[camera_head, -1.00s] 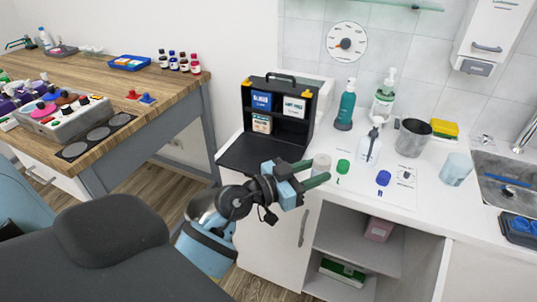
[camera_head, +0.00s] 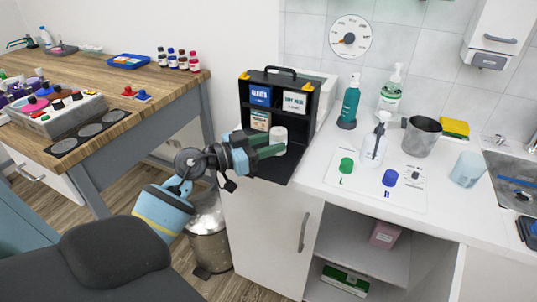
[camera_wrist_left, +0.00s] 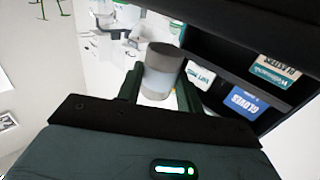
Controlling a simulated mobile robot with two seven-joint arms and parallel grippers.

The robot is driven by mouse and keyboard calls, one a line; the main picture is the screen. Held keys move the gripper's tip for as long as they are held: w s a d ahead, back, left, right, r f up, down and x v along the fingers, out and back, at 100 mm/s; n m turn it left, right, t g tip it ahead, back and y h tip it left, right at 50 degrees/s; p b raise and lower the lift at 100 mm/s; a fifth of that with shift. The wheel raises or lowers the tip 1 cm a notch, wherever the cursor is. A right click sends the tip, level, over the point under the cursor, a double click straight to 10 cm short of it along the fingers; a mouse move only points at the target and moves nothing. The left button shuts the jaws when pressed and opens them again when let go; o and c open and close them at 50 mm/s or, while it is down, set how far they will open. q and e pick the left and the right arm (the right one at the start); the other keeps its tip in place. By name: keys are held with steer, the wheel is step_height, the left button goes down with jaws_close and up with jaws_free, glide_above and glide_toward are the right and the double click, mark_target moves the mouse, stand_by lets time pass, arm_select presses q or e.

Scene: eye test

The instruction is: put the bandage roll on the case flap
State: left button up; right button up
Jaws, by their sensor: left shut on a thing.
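The bandage roll (camera_head: 279,134) is a small white cylinder, greyer at one end in the left wrist view (camera_wrist_left: 160,72). My left gripper (camera_head: 273,146) is shut on it, with one green finger on each side of the roll in the left wrist view (camera_wrist_left: 158,92). The black case (camera_head: 286,80) stands open on the counter against the wall. Its flap (camera_head: 283,171) lies folded down flat in front of it. In the head view the roll is over the flap, close to the case opening. I cannot tell whether it touches the flap. My right gripper is not in view.
Labelled boxes, one blue (camera_head: 261,96) and one white (camera_head: 295,101), stand in the case.

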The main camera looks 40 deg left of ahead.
mark_target(268, 164)
arm_select(q)
steer(key=f, duration=0.1)
steer(key=f+b, duration=0.1)
steer(key=f, duration=0.1)
steer(key=shift+a+f+b, duration=0.3)
steer(key=shift+f, duration=0.15)
steer(key=o, duration=1)
steer(key=shift+o, duration=0.2)
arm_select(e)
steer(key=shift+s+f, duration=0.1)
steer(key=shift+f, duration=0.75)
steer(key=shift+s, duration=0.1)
